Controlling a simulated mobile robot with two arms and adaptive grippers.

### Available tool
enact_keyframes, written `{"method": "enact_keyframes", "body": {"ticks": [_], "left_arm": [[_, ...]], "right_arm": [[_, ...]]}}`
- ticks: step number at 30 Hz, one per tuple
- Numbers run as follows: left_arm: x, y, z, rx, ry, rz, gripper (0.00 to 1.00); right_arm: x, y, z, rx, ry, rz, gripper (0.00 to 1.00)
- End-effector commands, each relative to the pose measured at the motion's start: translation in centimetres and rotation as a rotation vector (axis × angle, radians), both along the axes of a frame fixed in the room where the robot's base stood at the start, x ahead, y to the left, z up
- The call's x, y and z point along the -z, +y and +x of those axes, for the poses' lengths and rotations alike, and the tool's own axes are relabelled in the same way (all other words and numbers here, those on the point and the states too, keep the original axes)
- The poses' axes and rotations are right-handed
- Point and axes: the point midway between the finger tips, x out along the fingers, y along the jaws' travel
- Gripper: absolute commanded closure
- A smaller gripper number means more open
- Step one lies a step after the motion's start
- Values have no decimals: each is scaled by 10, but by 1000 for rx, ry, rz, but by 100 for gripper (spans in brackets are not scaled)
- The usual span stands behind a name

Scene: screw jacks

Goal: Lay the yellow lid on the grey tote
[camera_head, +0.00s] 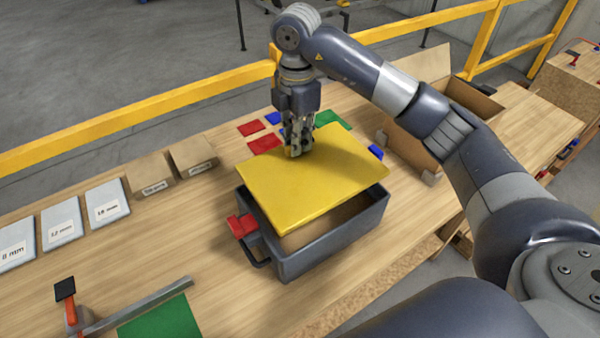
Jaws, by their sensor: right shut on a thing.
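The yellow lid (312,178) is a flat slab above the grey tote (335,246). It covers much of the tote's opening and sits askew, shifted toward the back left. The front right part of the opening shows, with a brown inside. Whether the lid touches the rim I cannot tell. My right gripper (295,151) points down at the lid's back edge and is shut on it. My left gripper is not in view.
An open cardboard box (425,125) stands behind right. Red, blue and green pieces lie behind the lid. Two small boxes (152,173) and several labelled pale packets (107,203) line the left. A metal bar (140,305) and green mat (162,319) lie at front left.

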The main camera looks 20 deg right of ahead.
Motion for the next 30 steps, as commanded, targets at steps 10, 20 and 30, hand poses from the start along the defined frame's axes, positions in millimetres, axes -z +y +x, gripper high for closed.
{"method": "enact_keyframes", "body": {"ticks": [10,20,30], "left_arm": [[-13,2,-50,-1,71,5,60],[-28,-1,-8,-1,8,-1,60],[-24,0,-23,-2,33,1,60]], "right_arm": [[48,0,0,0,1,1,100],[84,0,-1,-1,0,1,100],[86,0,0,-1,0,1,67]]}}
